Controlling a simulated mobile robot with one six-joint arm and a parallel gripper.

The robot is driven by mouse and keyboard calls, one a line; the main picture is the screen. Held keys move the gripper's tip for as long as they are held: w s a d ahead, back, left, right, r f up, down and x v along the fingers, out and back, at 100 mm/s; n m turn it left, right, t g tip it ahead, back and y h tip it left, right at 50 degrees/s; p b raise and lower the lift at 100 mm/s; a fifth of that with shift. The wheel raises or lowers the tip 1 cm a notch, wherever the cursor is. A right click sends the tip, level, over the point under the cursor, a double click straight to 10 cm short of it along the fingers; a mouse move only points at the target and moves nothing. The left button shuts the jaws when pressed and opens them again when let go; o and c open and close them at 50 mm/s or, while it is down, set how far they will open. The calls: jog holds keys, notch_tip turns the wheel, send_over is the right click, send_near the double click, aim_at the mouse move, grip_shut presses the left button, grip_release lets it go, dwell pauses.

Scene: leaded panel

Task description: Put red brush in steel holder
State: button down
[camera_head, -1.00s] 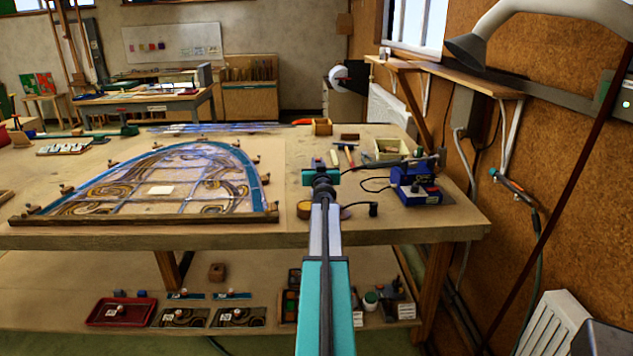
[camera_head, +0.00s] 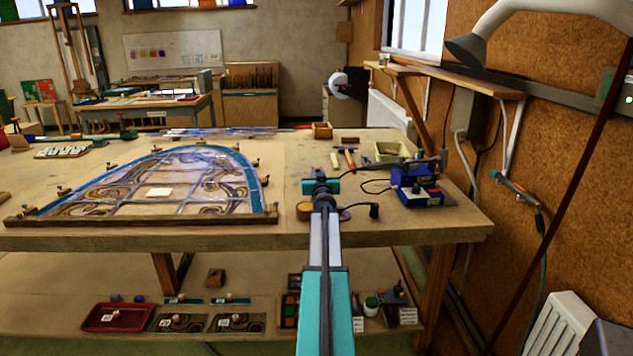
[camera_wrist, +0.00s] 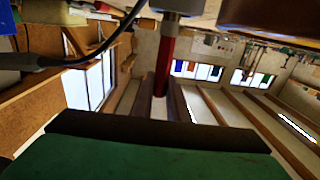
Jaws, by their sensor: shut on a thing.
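My gripper (camera_head: 321,187) is above the right part of the workbench in the head view, beyond the teal and grey arm. In the wrist view, a red handle (camera_wrist: 165,65) with a grey metal collar (camera_wrist: 180,18) stands between my fingers (camera_wrist: 165,95); this is the red brush, and the gripper is shut on it. The brush's far end is out of the wrist view. The brush is hidden behind my gripper in the head view. I cannot make out the steel holder for certain in either view.
A leaded panel (camera_head: 160,192) lies left on the workbench (camera_head: 330,235). A tan roll (camera_head: 304,211) is just left of my gripper. A blue soldering station (camera_head: 418,190) with cables stands at right. A hammer (camera_head: 347,158) and an open box (camera_head: 390,150) lie behind.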

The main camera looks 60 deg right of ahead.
jog(key=shift+f+b, duration=0.3)
jog(key=shift+f, duration=0.25)
jog(key=shift+f, duration=0.15)
jog(key=c, duration=1.7)
grip_release()
jog(key=shift+r, duration=0.2)
jog(key=shift+p+v, duration=0.7)
jog(key=shift+v, duration=5.35)
